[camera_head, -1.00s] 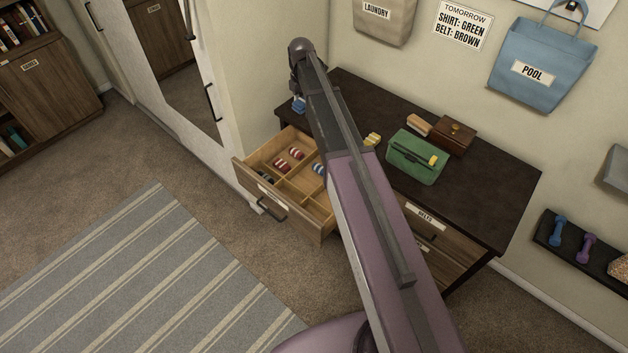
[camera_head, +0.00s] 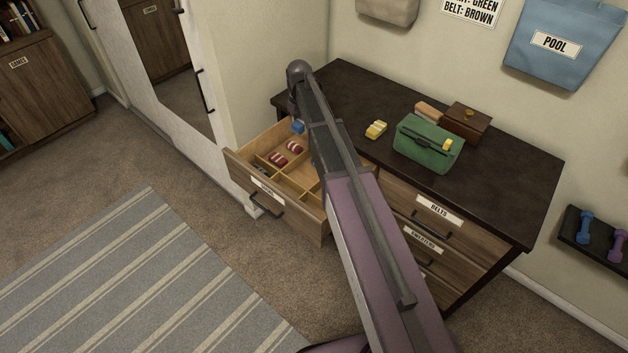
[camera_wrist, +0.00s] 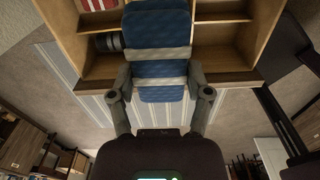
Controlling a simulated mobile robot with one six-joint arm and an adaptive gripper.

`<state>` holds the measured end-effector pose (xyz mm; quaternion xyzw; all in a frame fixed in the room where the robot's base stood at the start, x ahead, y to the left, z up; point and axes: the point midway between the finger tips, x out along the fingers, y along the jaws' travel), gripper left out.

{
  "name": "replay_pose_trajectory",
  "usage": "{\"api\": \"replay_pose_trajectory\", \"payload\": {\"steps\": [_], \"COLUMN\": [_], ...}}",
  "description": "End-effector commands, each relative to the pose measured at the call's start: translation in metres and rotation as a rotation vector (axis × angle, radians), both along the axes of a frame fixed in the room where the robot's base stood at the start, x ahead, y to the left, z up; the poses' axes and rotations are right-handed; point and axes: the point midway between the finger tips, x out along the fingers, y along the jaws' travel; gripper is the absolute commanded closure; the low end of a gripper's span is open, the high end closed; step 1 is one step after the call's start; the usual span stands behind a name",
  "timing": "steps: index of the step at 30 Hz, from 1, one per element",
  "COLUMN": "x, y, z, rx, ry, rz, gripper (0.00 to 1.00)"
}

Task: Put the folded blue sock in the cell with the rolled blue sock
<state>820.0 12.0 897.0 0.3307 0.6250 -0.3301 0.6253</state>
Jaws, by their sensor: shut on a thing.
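My gripper (camera_wrist: 160,82) is shut on the folded blue sock (camera_wrist: 161,50), which is blue with pale grey bands. In the head view the sock (camera_head: 298,127) shows as a small blue patch below the arm's end, at the back part of the open drawer (camera_head: 284,212). The wrist view shows the sock over the drawer's wooden dividers, and it covers part of the cells. Two red striped rolls (camera_head: 279,159) lie in cells left of my arm. A dark roll (camera_wrist: 107,42) lies in another cell. The rolled blue sock is not visible now; my arm hides part of the drawer.
The dark dresser top (camera_head: 500,190) carries a yellow folded item (camera_head: 376,130), a green bag (camera_head: 428,143) and a brown box (camera_head: 466,122). Closed drawers, one labelled BELTS (camera_head: 438,210), are below. A white wardrobe (camera_head: 165,110) stands left of the drawer.

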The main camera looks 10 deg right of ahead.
Motion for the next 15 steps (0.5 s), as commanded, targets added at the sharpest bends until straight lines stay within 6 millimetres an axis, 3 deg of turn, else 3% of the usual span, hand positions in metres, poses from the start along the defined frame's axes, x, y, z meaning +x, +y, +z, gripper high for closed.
{"api": "replay_pose_trajectory", "payload": {"steps": [1,3,15], "x": [0.000,-0.001,-0.002], "y": [0.000,0.001,0.004], "z": [-0.018,-0.029,-0.085], "rx": [0.000,0.000,0.000], "ry": [0.000,0.000,0.000], "rz": [0.002,0.006,0.024], "gripper": [0.74,0.74,0.74]}}
